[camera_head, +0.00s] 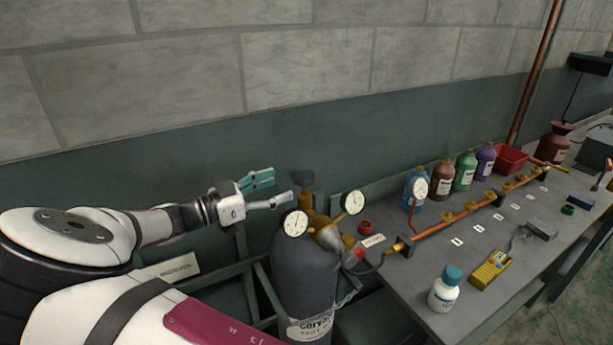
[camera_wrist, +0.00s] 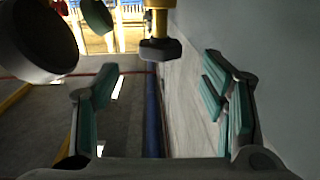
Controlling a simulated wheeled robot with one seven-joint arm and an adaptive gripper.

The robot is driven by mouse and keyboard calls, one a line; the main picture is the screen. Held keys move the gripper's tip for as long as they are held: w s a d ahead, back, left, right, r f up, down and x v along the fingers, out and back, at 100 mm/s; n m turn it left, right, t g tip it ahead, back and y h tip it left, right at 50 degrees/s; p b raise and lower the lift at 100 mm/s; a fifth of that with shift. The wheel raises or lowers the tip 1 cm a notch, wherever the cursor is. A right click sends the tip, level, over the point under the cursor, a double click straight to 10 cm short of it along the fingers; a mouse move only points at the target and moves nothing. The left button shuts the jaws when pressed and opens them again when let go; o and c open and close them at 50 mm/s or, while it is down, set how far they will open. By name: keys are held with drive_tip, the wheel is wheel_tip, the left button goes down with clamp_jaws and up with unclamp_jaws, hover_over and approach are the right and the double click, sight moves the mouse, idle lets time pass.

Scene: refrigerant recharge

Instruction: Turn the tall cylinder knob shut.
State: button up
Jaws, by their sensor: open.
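The tall grey cylinder (camera_head: 303,268) stands at the left end of the bench, with a brass valve on top. Its dark knob (camera_head: 304,181) sits at the top of the brass stem. In the wrist view the dark knob (camera_wrist: 160,50) is near the top centre, just ahead of the fingertips and between their lines. My gripper (camera_head: 283,187) is open and empty, left of the knob and apart from it. Its teal-padded fingers are spread wide in the wrist view (camera_wrist: 160,75).
Two white-faced gauges (camera_head: 295,223) (camera_head: 353,202) flank the valve; their dark backs (camera_wrist: 38,42) show at the wrist view's upper left. A hose and copper manifold (camera_head: 450,217) run right over the bench. A block wall (camera_head: 310,60) rises behind.

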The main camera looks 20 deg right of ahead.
sight(295, 180)
drive_tip(key=p+x, duration=0.1)
drive_tip(key=x, duration=0.7)
drive_tip(key=shift+w+d, duration=0.1)
drive_tip(key=c, duration=1.2)
